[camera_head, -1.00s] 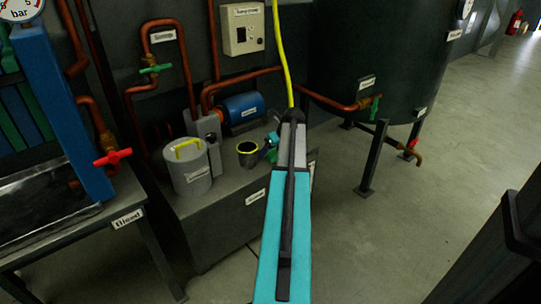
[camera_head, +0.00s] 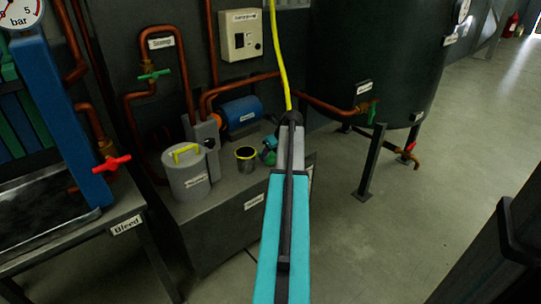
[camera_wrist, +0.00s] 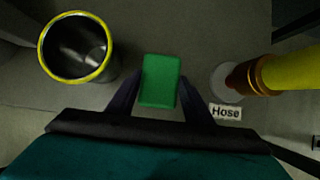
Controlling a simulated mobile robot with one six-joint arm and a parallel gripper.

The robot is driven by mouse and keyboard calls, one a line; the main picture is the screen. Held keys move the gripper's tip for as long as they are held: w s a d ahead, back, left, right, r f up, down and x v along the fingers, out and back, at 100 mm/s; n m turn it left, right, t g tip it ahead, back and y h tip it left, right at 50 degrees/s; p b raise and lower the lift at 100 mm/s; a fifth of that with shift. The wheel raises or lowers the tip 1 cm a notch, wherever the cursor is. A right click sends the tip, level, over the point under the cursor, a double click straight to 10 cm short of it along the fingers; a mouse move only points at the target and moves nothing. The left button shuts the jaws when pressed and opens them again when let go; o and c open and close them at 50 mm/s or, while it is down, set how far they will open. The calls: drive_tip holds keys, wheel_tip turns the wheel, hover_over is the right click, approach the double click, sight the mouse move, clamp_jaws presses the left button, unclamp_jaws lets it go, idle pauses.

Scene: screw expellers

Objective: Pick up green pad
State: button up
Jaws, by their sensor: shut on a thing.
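The green pad (camera_wrist: 160,80) is a small green block in the middle of the wrist view. The dark fingers of my gripper (camera_wrist: 160,95) stand on its left and right sides and are shut on it. I cannot tell whether it rests on the grey bench top or is just above it.
A dark cup with a yellow rim (camera_wrist: 80,48) stands left of the pad. A yellow hose with a copper fitting (camera_wrist: 262,76) is close on the right, by a Hose label (camera_wrist: 226,112). A grey lidded can (camera_head: 187,172) and blue motor (camera_head: 241,111) stand on the bench.

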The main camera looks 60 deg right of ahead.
sight(273, 156)
wheel_tip(273, 156, up, 3)
drive_tip(key=shift+f+p, duration=0.2)
drive_tip(key=shift+p, duration=0.4)
drive_tip(key=shift+s+r, duration=0.15)
drive_tip(key=shift+s, duration=0.55)
drive_tip(key=s+r+p, duration=0.1)
drive_tip(key=s+p, duration=0.3)
drive_tip(key=s, duration=1)
drive_tip(key=shift+s, duration=0.35)
drive_tip(key=o, duration=0.4)
drive_tip(key=c, duration=0.3)
